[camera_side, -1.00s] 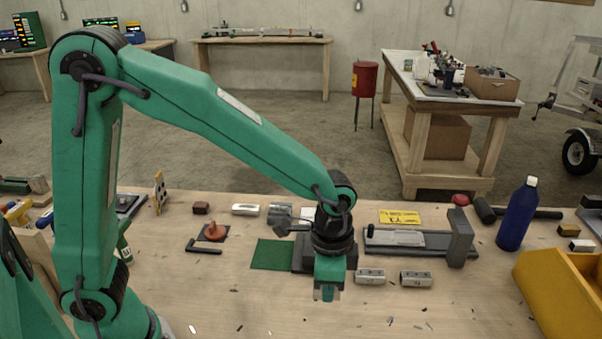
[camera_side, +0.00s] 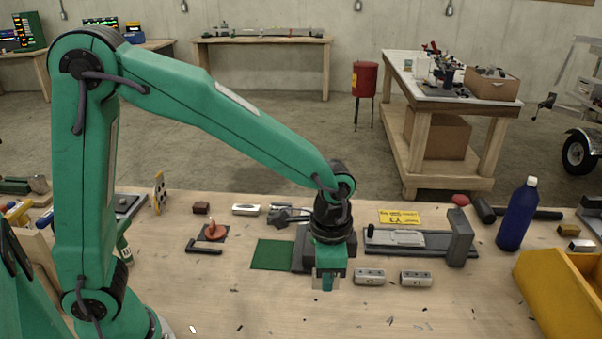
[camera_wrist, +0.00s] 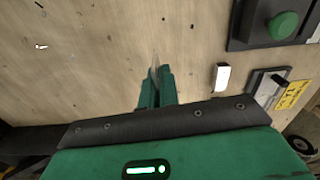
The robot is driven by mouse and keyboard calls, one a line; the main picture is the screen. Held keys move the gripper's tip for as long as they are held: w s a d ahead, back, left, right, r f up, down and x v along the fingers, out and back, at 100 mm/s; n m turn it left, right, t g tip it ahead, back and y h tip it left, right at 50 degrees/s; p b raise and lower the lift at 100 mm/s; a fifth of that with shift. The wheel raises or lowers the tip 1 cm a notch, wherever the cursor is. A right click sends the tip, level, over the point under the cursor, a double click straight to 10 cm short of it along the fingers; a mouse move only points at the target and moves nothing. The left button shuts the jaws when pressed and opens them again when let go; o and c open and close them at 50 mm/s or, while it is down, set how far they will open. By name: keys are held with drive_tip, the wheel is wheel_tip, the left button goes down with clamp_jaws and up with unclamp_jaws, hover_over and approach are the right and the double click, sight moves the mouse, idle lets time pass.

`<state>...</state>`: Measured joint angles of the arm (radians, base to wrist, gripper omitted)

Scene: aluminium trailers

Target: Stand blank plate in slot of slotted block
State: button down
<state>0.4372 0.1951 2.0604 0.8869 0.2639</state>
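My gripper (camera_side: 326,283) points down over the front of the bench, left of two small silver blocks. In the wrist view its green fingers (camera_wrist: 156,92) are close together around a thin grey plate, the blank plate (camera_wrist: 154,68), seen nearly edge-on. In the side view the plate shows as a small grey patch beside the fingertips. The silver blocks, left (camera_side: 369,277) and right (camera_side: 415,279), lie apart from the gripper. Their markings are small, and I cannot make out which block has the slot. A pale block (camera_wrist: 221,77) shows right of the fingers in the wrist view.
A dark block stands behind my gripper, beside a green mat (camera_side: 271,254). A grey fixture (camera_side: 460,238) with a long base stands behind the silver blocks. A blue bottle (camera_side: 517,214) and yellow bin (camera_side: 560,290) are at right. The front bench surface is mostly clear.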

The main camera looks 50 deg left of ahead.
drive_tip(key=w+a+r+n, duration=0.3)
drive_tip(key=a+n, duration=0.1)
drive_tip(key=a, duration=0.4)
drive_tip(key=w+a+r+n, duration=0.3)
drive_tip(key=a+r+n, duration=0.1)
drive_tip(key=a, duration=0.4)
drive_tip(key=shift+w, duration=0.15)
drive_tip(key=shift+w, duration=0.1)
drive_tip(key=w+a+f+m, duration=0.3)
drive_tip(key=w+f+m, duration=0.4)
drive_tip(key=w+m, duration=0.2)
drive_tip(key=shift+w+a, duration=0.15)
drive_tip(key=shift+w, duration=0.25)
drive_tip(key=shift+f, duration=0.25)
drive_tip(key=shift+f, duration=2.65)
